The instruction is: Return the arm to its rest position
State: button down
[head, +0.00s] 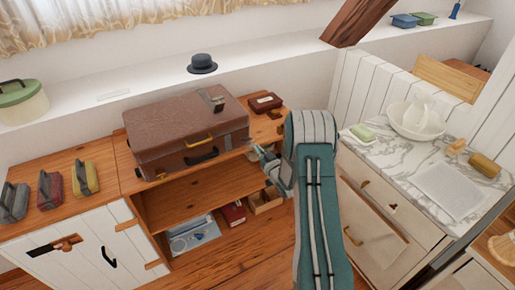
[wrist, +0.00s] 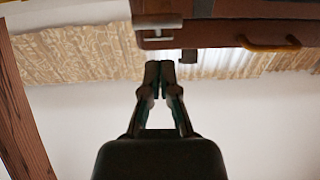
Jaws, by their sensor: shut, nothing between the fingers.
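My arm (head: 318,200), teal and grey, reaches out over the floor toward the wooden shelf unit. My gripper (head: 256,152) is at the right front corner of the brown suitcase (head: 185,115); whether it touches the case cannot be told. In the wrist view my gripper (wrist: 159,68) has its dark fingers close together with nothing held. The suitcase's tan handle (wrist: 268,44) shows at the upper right of that view.
The shelf unit (head: 200,192) stands close below my gripper, with a small dark red box (head: 264,103) on top. A marble-topped washstand (head: 378,159) is to the right of my arm.

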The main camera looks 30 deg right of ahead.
jog(key=s+f, duration=0.5)
notch_tip(320, 180, up, 12)
jog(key=w+a+g+h, duration=0.2)
jog(key=w+g, duration=0.1)
jog(key=s+a+r+g+h, duration=0.1)
jog(key=s+a+r+g, duration=0.3)
jog(key=r, duration=0.7)
jog(key=s+a+r+g, duration=0.2)
jog(key=s+a, duration=0.2)
jog(key=s, duration=0.6)
jog(key=s+a+r+g+y, duration=0.1)
jog(key=s+a, duration=0.4)
jog(key=s, duration=0.6)
jog(key=s+a+r+g, duration=0.2)
jog(key=s+a+r, duration=0.2)
jog(key=s, duration=0.7)
jog(key=shift+a+r+m+g+y, duration=0.3)
jog(key=shift+a+m+g+y, duration=0.1)
jog(key=shift+a, duration=0.05)
jog(key=c, duration=1.3)
grip_release()
jog(key=shift+c, duration=0.2)
